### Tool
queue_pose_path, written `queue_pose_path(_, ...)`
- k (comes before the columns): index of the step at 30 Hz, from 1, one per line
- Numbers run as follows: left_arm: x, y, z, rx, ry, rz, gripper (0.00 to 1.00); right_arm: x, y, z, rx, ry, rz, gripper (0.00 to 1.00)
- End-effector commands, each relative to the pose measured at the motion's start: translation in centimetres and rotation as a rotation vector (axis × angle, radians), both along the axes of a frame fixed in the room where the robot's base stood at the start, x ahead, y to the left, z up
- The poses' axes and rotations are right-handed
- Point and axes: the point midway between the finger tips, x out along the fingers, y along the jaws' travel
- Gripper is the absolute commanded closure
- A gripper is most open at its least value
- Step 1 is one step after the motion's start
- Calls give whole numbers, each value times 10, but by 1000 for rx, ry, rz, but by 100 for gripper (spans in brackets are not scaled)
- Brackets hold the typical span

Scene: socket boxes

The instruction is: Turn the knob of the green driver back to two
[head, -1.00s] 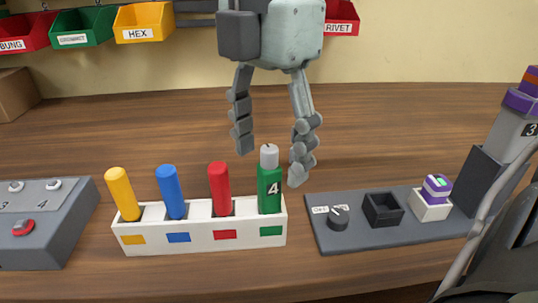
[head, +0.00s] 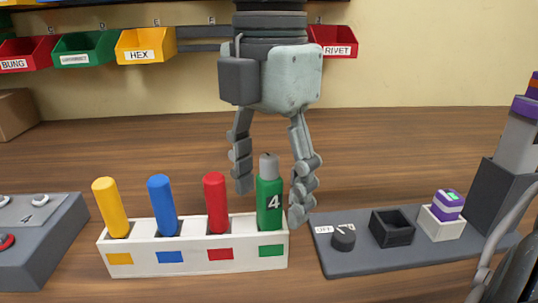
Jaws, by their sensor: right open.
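The green driver (head: 269,203) stands upright in the right-hand slot of a white rack (head: 196,262), above a green label. It shows a white 4 on its side and has a grey knob (head: 268,164) on top. My right gripper (head: 271,207) hangs down from above with its fingers spread open. One finger is left of the driver and the other is right of it, close by; I cannot tell whether either touches it.
Yellow (head: 110,206), blue (head: 162,205) and red (head: 215,203) drivers share the rack. On the right is a grey panel (head: 350,263) with a dial (head: 343,238), a dark socket box (head: 391,229) and a purple-topped block (head: 447,205). Labelled bins hang behind.

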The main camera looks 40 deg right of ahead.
Motion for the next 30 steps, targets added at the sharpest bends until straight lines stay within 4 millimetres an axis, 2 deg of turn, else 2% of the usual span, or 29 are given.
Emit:
queue_pose_path(22, 0, 0, -6, 0, -1, 0, 38, 0, 0, 0, 0, 0, 0, 38)
queue_pose_path(23, 0, 0, -6, 0, -1, -1, 38, 0, 0, 0, 0, 0, 0, 39)
queue_pose_path(30, 0, 0, -7, -1, 0, -1, 38, 0, 0, 0, 0, 0, 0, 69)
